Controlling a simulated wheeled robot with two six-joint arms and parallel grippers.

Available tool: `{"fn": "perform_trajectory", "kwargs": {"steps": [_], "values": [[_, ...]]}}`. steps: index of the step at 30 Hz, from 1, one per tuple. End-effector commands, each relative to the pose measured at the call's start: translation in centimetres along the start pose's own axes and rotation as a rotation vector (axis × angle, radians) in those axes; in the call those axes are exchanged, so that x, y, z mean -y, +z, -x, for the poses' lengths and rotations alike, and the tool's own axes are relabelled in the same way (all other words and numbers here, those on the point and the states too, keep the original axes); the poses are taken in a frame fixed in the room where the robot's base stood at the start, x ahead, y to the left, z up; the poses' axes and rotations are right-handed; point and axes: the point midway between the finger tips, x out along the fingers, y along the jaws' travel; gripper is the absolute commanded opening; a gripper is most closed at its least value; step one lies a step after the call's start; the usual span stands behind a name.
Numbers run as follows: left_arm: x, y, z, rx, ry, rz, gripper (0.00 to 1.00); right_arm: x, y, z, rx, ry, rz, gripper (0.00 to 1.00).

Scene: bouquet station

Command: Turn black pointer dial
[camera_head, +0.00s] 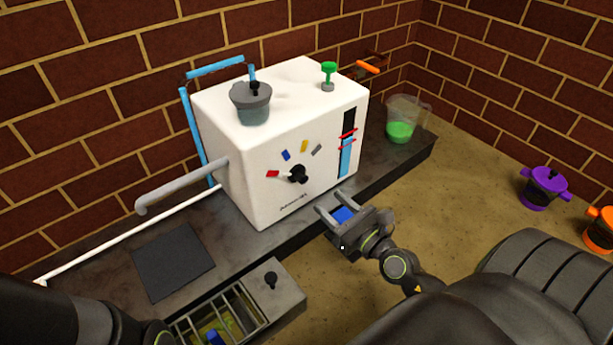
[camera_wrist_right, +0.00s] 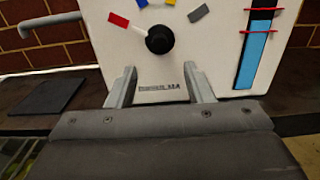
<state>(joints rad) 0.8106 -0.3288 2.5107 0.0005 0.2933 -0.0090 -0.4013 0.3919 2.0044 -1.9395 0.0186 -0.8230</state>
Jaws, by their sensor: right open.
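The black pointer dial (camera_head: 298,174) sits on the front face of a white machine (camera_head: 262,190). Its light-coloured pointer is toward the red mark (camera_head: 272,174) at the left. Blue, yellow and grey marks lie around its upper side. My right gripper (camera_head: 338,204) is open and empty, in front of the machine and below and to the right of the dial. In the right wrist view the dial (camera_wrist_right: 159,40) shows above and between the two fingers (camera_wrist_right: 160,85), apart from them. My left arm shows at the lower left; its gripper is not visible.
The machine stands on a dark counter (camera_head: 400,165). A beaker of green liquid (camera_head: 400,128) is at its right. A grey pipe (camera_head: 180,187) sticks out at the left above a dark square plate (camera_head: 172,262). An open drawer (camera_head: 225,318) with a black knob juts out in front.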

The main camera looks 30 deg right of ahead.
Motion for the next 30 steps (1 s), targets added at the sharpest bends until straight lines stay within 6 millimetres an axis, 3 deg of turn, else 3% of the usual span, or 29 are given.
{"fn": "perform_trajectory", "kwargs": {"steps": [9, 15, 21, 30], "values": [[-0.2, 0.4, -1.1, -0.006, 0.016, -0.008, 0.0, 0.0, 0.2, -6.0, 0.003, 0.0, -0.002, 0.47], [-0.2, 0.5, -1.2, -0.008, 0.02, -0.009, 0.0, 0.0, 0.0, -8.7, 0.0, 0.0, -0.001, 0.47], [-0.2, 0.5, -1.2, -0.008, 0.019, -0.009, 0.0, 0.0, 0.0, -9.8, -0.001, 0.0, -0.002, 0.47], [-0.2, 0.5, -1.1, -0.008, 0.019, -0.01, 0.0, 0.0, 0.0, -9.9, 0.0, 0.0, -0.001, 0.44]]}}
